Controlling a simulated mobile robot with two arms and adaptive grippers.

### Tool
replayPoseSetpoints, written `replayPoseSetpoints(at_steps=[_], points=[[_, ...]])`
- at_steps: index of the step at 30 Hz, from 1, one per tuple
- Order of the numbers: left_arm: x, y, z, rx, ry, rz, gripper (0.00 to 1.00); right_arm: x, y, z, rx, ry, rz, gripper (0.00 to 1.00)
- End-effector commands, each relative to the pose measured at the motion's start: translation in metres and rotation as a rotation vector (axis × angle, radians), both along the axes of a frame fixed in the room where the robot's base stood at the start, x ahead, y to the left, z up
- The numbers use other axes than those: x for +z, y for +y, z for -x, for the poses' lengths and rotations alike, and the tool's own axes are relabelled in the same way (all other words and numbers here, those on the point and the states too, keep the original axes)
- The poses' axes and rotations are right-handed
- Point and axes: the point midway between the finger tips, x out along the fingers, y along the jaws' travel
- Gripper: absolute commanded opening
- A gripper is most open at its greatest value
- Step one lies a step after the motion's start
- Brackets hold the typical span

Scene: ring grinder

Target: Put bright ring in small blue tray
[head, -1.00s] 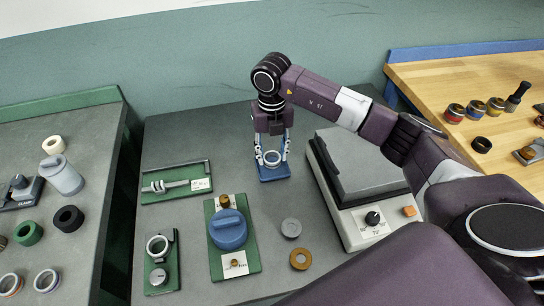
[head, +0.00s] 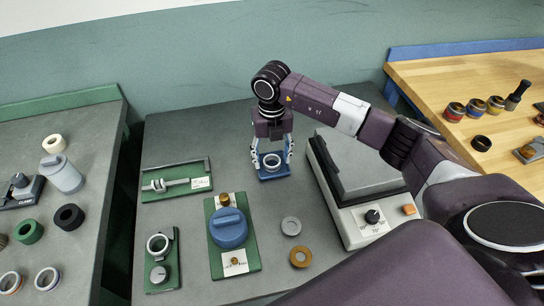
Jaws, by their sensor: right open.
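The small blue tray (head: 274,176) lies on the grey bench at the back middle. A bright silver ring (head: 272,161) sits in the tray, toward its middle. My right gripper (head: 272,157) is above the tray, pointing down, with its fingers spread to either side of the ring and apart from it. The far part of the tray is hidden behind the gripper. My left gripper is not in view.
A grey-lidded machine (head: 365,180) stands right of the tray. A dull grey ring (head: 291,226) and a brown ring (head: 300,257) lie in front. Green-based fixtures, one with a blue knob (head: 228,228), stand at left. Bench between tray and fixtures is clear.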

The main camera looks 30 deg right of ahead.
Motion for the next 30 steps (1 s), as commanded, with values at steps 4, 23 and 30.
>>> replayPoseSetpoints(at_steps=[4, 23, 30], points=[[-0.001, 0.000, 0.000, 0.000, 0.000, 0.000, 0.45, 0.010, 0.000, -0.001, 0.000, -0.002, 0.000, 0.54], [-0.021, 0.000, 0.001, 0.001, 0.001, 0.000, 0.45, 0.118, 0.000, 0.000, 0.000, -0.001, -0.001, 0.54], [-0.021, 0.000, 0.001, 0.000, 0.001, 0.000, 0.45, 0.123, 0.000, 0.000, 0.000, 0.000, 0.000, 0.54]])
